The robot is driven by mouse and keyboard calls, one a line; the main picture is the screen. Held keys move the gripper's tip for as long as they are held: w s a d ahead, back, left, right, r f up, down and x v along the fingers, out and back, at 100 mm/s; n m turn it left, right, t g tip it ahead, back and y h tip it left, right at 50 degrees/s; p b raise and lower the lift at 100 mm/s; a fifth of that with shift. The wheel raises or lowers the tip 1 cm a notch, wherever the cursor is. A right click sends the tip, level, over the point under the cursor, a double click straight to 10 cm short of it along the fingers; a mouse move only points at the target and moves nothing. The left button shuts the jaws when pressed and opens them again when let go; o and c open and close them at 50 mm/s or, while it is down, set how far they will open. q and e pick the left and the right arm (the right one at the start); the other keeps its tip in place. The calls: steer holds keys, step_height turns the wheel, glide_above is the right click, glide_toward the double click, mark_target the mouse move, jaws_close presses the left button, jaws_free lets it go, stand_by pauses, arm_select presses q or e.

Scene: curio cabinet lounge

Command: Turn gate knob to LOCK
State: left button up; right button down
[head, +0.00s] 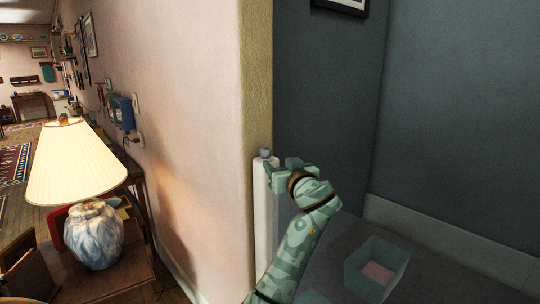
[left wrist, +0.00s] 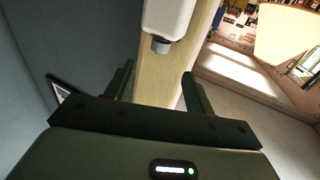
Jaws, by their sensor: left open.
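The gate knob (head: 266,153) is a small grey cylinder on top of a white upright post (head: 263,210) beside the wall corner. My left gripper (head: 280,168) is green, open and right by the top of the post, just to the right of the knob. In the left wrist view, the knob (left wrist: 161,45) shows at the end of the white post (left wrist: 168,17), ahead of the gap between my open fingers (left wrist: 160,75). Nothing is between the fingers. I cannot make out any marking on the knob. My right gripper is not in view.
A wall edge (head: 256,80) stands directly behind the post. A lit lamp (head: 93,235) stands on a wooden table at the left. An open translucent box (head: 376,268) sits at the lower right.

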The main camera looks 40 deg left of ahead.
mark_target(268, 153)
arm_select(q)
steer(key=b+x, duration=0.1)
steer(key=x, duration=0.8)
steer(key=shift+w+a, duration=0.2)
steer(key=shift+a, duration=0.15)
steer(key=shift+c, duration=0.3)
steer(key=c, duration=0.9)
